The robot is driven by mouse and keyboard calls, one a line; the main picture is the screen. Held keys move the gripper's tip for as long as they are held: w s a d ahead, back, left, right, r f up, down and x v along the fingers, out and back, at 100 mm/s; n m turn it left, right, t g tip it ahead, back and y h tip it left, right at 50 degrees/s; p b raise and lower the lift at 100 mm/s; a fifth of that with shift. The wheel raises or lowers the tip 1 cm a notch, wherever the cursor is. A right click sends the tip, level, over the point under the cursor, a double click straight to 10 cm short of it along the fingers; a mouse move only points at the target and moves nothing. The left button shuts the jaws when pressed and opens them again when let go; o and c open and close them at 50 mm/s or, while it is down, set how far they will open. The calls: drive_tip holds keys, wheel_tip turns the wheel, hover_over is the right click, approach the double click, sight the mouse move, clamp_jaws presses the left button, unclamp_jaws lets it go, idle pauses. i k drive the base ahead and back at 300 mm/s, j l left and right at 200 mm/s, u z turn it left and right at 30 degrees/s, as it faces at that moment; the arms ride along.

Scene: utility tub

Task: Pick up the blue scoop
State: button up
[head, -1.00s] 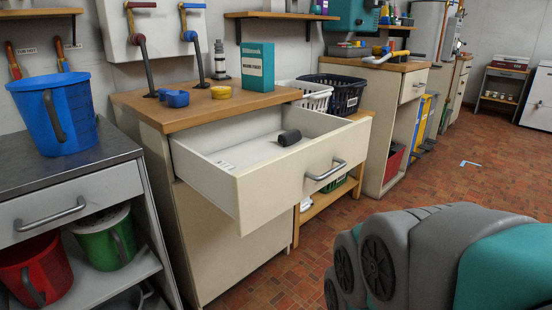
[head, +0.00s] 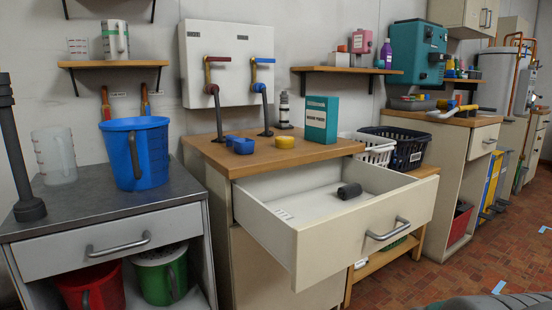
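A small blue scoop (head: 242,145) sits on the wooden top of the cabinet with the open drawer, left of a round yellow thing (head: 285,142). It looks like a small cup with a second blue part beside it; I cannot tell whether that part is its handle. It stands in front of the wall panel with the red and blue taps. My gripper is not in view.
The drawer (head: 362,239) juts out below the scoop, holding a dark cylinder (head: 349,191). A teal box (head: 321,120) stands behind right. A blue bucket (head: 153,171) and clear jug (head: 55,155) stand on the left counter. Red-tiled floor is free at right.

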sight(243, 146)
drive_tip(key=j+u, duration=0.35)
drive_tip(key=i+j+u, duration=0.15)
drive_tip(key=j+u, duration=0.2)
drive_tip(key=i+j+u, duration=0.1)
drive_tip(key=j+u, duration=0.25)
drive_tip(key=l, duration=0.1)
